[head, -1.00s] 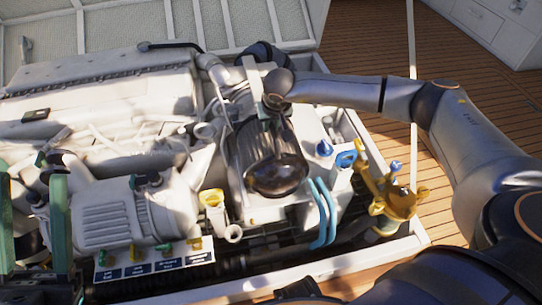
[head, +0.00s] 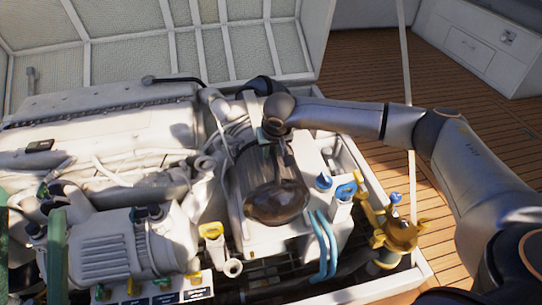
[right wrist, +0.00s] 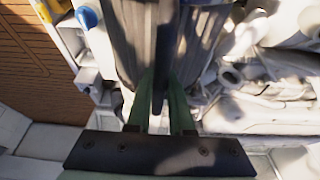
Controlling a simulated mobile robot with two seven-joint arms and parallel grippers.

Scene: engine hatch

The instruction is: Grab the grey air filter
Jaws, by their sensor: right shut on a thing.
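The grey air filter (head: 272,178) is a dark grey cylinder with a rounded, glossy dark front end. It lies on the pale engine block, right of centre in the head view. My right gripper (head: 266,136) is over its rear part and is shut on it. In the right wrist view the green fingers (right wrist: 160,92) of the right gripper close on a dark strip along the grey filter (right wrist: 191,42). My left gripper (head: 30,245) shows at the left edge as two green fingers, wide apart and empty. Its lower part is cut off.
Yellow valve fittings (head: 397,232), a blue cap (head: 323,182) and light blue hoses (head: 324,247) stand to the right of the filter. The raised hatch lid (head: 110,60) is behind the engine. Wooden deck (head: 450,180) lies to the right.

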